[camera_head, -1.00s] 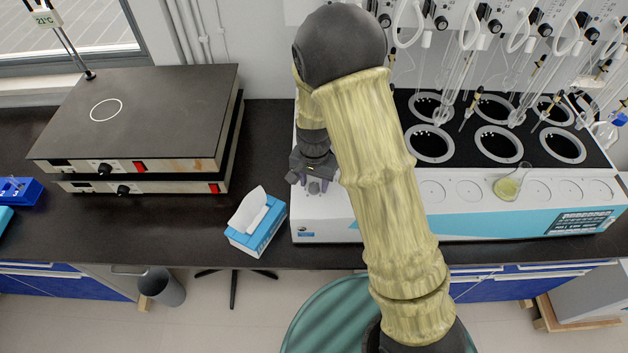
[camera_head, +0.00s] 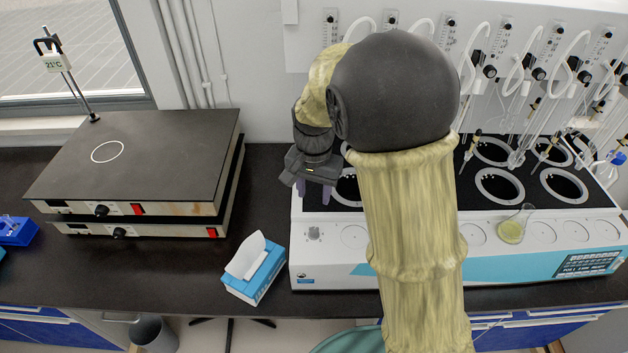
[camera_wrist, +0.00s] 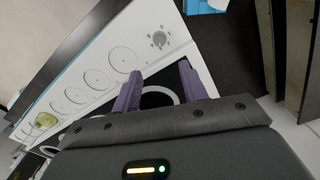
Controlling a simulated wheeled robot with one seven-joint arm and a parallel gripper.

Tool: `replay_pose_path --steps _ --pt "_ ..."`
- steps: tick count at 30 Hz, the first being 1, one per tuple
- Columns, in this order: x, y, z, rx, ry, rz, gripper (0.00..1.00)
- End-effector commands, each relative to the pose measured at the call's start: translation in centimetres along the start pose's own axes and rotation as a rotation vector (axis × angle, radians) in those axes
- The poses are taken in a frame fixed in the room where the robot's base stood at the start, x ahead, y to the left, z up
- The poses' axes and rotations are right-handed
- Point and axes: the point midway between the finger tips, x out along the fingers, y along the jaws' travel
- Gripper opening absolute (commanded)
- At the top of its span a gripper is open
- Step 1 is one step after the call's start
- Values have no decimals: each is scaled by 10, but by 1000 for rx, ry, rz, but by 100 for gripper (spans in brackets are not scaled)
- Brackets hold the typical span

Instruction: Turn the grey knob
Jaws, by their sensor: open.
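The grey knob (camera_head: 313,233) sits on the white front-left top of the distiller (camera_head: 340,276). It also shows in the wrist view (camera_wrist: 158,39) as a small round knob with marks around it, near the machine's corner. My gripper (camera_head: 315,190) is above the machine, up and behind the knob in the head view. In the wrist view its two purple fingers (camera_wrist: 160,84) are spread with nothing between them. The knob lies beyond the fingertips, apart from them. No part of the knob is hidden.
A blue tissue box (camera_head: 254,272) stands left of the distiller. Stacked hot plates (camera_head: 140,165) are further left. Round wells, tubing and a flask of yellow liquid (camera_head: 511,231) occupy the right. My arm hides the machine's middle.

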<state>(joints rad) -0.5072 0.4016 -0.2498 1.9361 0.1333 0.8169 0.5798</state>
Motion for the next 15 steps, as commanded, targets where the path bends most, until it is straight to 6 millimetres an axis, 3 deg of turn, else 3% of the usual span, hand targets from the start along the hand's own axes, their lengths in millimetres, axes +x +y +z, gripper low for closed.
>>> replay_pose_path --steps 6,15 --pt "-31 0 0 0 2 -2 43" --pt "-36 0 0 0 0 1 43"
